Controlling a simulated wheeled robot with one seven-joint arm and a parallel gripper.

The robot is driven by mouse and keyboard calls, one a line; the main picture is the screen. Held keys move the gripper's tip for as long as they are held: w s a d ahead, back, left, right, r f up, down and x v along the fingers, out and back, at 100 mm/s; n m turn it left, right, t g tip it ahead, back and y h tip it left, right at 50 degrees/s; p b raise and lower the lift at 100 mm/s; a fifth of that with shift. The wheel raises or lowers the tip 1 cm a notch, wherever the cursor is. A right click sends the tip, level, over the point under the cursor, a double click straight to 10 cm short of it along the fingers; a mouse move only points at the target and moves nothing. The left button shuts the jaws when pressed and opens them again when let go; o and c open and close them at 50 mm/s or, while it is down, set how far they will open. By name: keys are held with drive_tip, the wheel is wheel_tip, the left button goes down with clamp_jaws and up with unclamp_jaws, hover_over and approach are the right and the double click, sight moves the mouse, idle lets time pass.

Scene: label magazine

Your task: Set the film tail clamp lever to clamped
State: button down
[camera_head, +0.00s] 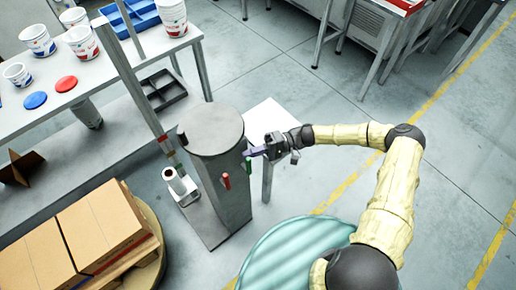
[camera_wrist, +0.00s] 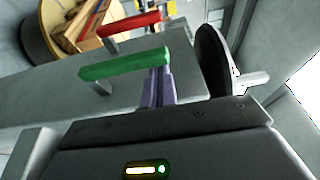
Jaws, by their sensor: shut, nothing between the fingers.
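A grey column-shaped machine (camera_head: 216,130) stands in the middle of the head view. Two levers stick out of its side: one with a red handle (camera_head: 226,181) and one with a green handle (camera_head: 248,167). I cannot tell from any label which is the film tail clamp lever. My gripper (camera_head: 249,152) is shut and empty beside the machine. In the wrist view its purple fingers (camera_wrist: 159,88) reach to the right end of the green handle (camera_wrist: 125,65); contact is unclear. The red handle (camera_wrist: 130,25) lies farther off.
A dark round disc (camera_wrist: 213,60) stands close to the right of my fingers. Boxes on a pallet (camera_head: 100,228) are at lower left, a table with tubs (camera_head: 135,52) at upper left. Floor to the right is open.

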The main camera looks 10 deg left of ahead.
drive_tip(key=shift+s+d+f+b, duration=0.3)
drive_tip(key=shift+s+d+b, duration=0.4)
drive_tip(key=shift+d+b, duration=0.2)
drive_tip(key=b+v, duration=0.4)
drive_tip(key=v, duration=1.3)
drive_tip(key=shift+w+b, duration=0.15)
drive_tip(key=shift+b, duration=0.25)
drive_tip(key=shift+d, duration=0.15)
